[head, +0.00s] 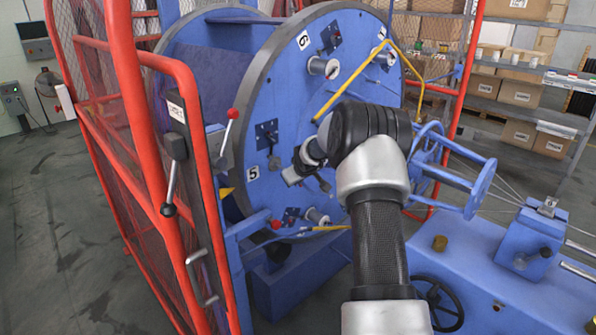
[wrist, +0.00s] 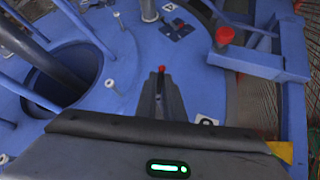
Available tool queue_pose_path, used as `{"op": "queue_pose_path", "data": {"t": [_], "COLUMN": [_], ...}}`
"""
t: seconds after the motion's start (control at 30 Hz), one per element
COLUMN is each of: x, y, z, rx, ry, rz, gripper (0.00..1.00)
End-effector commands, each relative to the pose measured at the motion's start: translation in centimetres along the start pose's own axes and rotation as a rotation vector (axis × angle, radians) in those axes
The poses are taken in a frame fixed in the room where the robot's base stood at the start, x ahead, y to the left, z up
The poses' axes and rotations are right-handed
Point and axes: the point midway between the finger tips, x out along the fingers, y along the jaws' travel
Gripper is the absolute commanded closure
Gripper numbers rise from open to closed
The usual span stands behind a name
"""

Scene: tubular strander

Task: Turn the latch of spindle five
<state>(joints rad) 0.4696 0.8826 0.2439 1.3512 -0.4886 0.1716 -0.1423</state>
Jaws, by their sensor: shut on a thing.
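The large blue disc (head: 300,110) of the strander carries number labels and dark latch plates. The label 5 (head: 252,173) is at its lower left. My gripper (head: 288,180) is at the disc face, just right of that label. In the wrist view the fingers of my gripper (wrist: 160,92) are closed together, with a small red tip (wrist: 161,69) showing at their ends. I take this to be the red-ended latch of spindle five; the fingers hide most of it. How far it is turned cannot be told.
Another latch plate (wrist: 178,30) lies beyond the fingers. A red knob (wrist: 224,36) is beside a blue bracket (wrist: 255,62). A red mesh guard (head: 130,110) stands at left. A yellow bent bar (head: 350,82) crosses above my arm. A round opening (wrist: 65,75) is at left.

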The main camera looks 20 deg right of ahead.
Motion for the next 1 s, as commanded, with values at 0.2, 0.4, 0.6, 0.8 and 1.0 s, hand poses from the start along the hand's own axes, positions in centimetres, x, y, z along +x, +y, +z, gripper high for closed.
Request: {"op": "queue_pose_path", "data": {"t": [0.2, 0.4, 0.6, 0.8, 1.0], "x": [-0.85, -0.91, -0.93, -0.95, -0.94], "y": [0.25, 0.31, 0.31, 0.35, 0.29], "z": [-1.09, -1.24, -1.31, -1.36, -1.39], "rx": [-0.081, -0.141, -0.177, -0.200, -0.213], "ry": [-0.190, -0.336, -0.426, -0.484, -0.513], "rz": [0.001, 0.002, 0.002, 0.002, 0.001], "gripper": [1.00, 1.00, 1.00, 1.00, 1.00]}}
